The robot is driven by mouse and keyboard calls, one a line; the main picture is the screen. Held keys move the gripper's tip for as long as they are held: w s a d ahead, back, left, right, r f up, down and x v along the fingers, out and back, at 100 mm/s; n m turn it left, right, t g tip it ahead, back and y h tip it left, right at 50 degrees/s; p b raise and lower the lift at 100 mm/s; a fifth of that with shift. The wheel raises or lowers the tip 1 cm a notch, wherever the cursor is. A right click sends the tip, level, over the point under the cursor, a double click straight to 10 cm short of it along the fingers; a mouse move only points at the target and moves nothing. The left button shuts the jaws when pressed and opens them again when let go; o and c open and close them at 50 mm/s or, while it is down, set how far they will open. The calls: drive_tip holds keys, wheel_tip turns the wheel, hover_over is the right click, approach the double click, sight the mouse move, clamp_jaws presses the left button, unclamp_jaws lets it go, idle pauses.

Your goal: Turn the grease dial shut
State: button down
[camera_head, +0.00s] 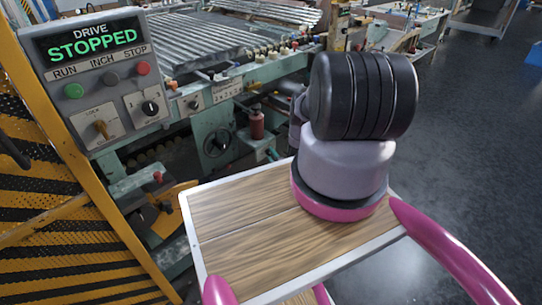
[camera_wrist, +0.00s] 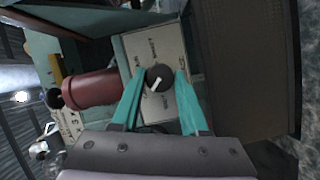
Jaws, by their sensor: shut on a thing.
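The grease dial (camera_wrist: 157,76) is a round black knob with a white pointer mark, on a pale lettered plate (camera_wrist: 168,46) in the wrist view. The pointer slants toward the lower left of that picture. The lettering is too small to read surely. My gripper (camera_wrist: 160,74) has two teal fingers, one on each side of the knob, shut on it.
A dark red cylinder (camera_wrist: 90,88) lies close left of the dial plate in the wrist view; a red bottle (camera_head: 257,123) shows on the machine in the head view. A control box (camera_head: 100,75) reads "DRIVE STOPPED". A yellow guard (camera_head: 70,200) stands at the left.

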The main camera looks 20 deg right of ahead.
idle(0.3)
drive_tip(key=shift+c, duration=2.1)
unclamp_jaws()
